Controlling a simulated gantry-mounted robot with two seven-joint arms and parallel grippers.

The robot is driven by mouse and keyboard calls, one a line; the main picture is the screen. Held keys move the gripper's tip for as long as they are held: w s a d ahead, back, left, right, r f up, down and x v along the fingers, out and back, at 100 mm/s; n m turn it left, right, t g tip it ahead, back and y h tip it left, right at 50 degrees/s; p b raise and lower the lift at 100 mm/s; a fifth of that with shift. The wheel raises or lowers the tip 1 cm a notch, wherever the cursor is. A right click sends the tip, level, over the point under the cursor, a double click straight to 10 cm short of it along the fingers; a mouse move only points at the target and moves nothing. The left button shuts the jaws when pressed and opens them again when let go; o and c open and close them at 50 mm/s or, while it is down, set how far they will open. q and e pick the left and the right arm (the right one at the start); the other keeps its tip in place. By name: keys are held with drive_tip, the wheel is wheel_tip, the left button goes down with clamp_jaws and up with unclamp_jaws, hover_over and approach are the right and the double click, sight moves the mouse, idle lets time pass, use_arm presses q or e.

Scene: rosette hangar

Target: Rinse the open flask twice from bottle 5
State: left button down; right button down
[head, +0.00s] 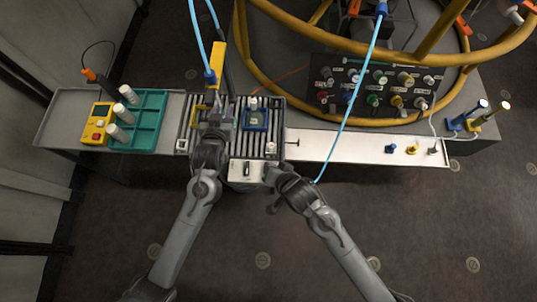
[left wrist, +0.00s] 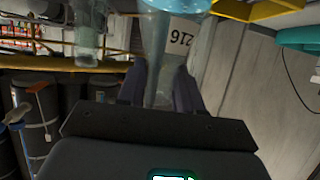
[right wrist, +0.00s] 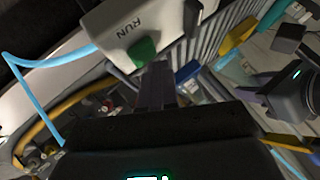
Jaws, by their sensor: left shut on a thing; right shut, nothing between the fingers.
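My left gripper (head: 214,124) is shut on a clear, bluish glass vessel (left wrist: 158,50) over the slatted tray. I cannot tell if it is the open flask. A second clear vessel (left wrist: 88,38) stands to its left in the left wrist view. In the head view a vessel with a pale top (head: 254,104) sits in a blue holder (head: 256,122), right of my left gripper. White-capped bottles (head: 123,113) stand in a teal rack (head: 150,120); their numbers are unreadable. My right gripper (right wrist: 155,72) is shut and empty, its tips close to the green RUN button (right wrist: 143,50); contact is unclear.
The white control box (head: 240,178) is at the slatted tray's (head: 275,135) front edge. A yellow meter (head: 98,122) is left of the rack. A blue hose (head: 350,95) hangs right. A knob panel (head: 375,88) and yellow frame rails (head: 400,52) are behind the white shelf (head: 335,150).

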drive_tip(key=shift+r, duration=0.35)
drive_tip(key=shift+r, duration=2.5)
wheel_tip(320, 180, up, 6)
